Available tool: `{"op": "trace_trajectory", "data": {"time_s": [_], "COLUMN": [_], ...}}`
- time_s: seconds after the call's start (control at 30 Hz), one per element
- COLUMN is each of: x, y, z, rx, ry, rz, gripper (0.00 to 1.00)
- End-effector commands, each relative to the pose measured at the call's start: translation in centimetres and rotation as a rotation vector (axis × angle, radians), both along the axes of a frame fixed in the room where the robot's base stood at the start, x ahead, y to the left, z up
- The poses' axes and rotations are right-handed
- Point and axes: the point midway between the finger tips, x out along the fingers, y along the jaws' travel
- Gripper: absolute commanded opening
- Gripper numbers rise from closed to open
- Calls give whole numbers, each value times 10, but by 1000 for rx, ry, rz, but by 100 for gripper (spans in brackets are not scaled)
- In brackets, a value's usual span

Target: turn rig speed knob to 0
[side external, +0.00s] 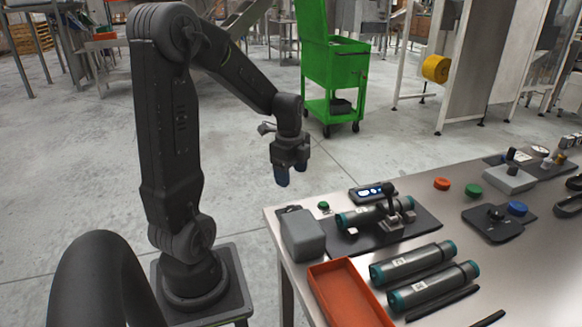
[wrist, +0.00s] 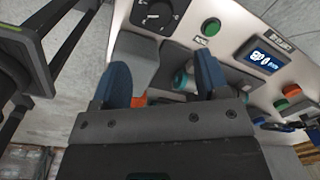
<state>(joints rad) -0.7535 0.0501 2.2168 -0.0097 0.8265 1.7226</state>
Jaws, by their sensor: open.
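A black dial plate with a round knob (wrist: 155,18) is at the top of the wrist view, with pale marks around it. The marks are too small to read, and I cannot tell the setting. In the side view a dark piece (side external: 290,209) behind the grey box may be this knob, mostly hidden. My gripper (side external: 291,173) is open and empty, its blue fingers pointing down, above and beyond the table's left end. In the wrist view my gripper (wrist: 161,62) has its two fingers well apart, below the dial in the picture and not touching it.
A green button (wrist: 210,27) and a lit display (wrist: 266,60) are right of the dial. A grey box (side external: 302,235), a clamped cylinder (side external: 365,217), an orange tray (side external: 318,275) and two loose cylinders (side external: 412,262) crowd the table's near end. A green cart (side external: 334,66) stands behind.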

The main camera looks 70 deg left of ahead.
Motion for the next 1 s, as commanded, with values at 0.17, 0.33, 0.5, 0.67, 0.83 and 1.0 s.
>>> {"op": "trace_trajectory", "data": {"time_s": [0.17,0.33,0.5,0.67,0.83,1.0], "x": [-1,-1,0,7,12,11], "y": [0,0,0,4,7,7], "z": [13,15,14,14,13,-3], "rx": [1,0,-1,-17,-39,-43], "ry": [-1,0,2,46,88,93], "rz": [0,0,-8,-192,-376,-395], "gripper": [69,69,69,69,69,69]}}
